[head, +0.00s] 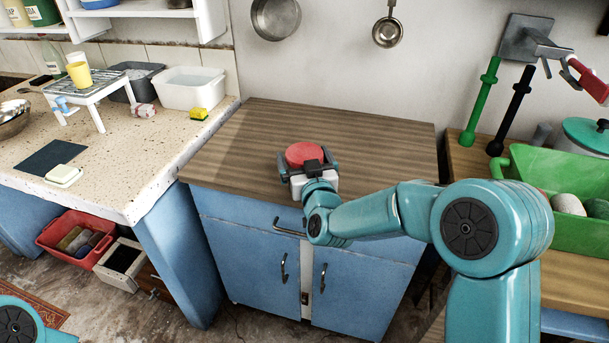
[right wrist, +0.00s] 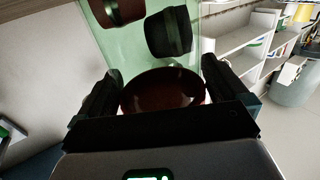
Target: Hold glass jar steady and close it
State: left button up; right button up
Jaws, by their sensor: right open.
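A round red lid (head: 305,153) is at the middle of the wooden counter, between the fingers of my right gripper (head: 308,165). In the right wrist view the lid shows as a dark red disc (right wrist: 162,90) between the two dark fingers (right wrist: 158,88). The fingers stand apart on either side of it, and the right gripper is open. I see no clear glass body of the jar; the gripper hides what is under the lid, so I cannot tell how the lid sits. My left gripper is not in view; only a bit of my left arm shows at lower left.
The wooden counter (head: 235,150) is bare around the gripper. At left, a speckled worktop (head: 115,165) holds a white basin (head: 190,92) and a small rack (head: 92,86). At right stands a green tub (head: 535,180). A pan (head: 275,18) and a ladle (head: 388,32) hang behind.

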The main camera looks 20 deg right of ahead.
jog(key=c, duration=1.2)
jog(key=shift+o, duration=0.2)
notch_tip(320, 180, up, 20)
jog(key=p, duration=0.4)
jog(key=shift+p, duration=0.3)
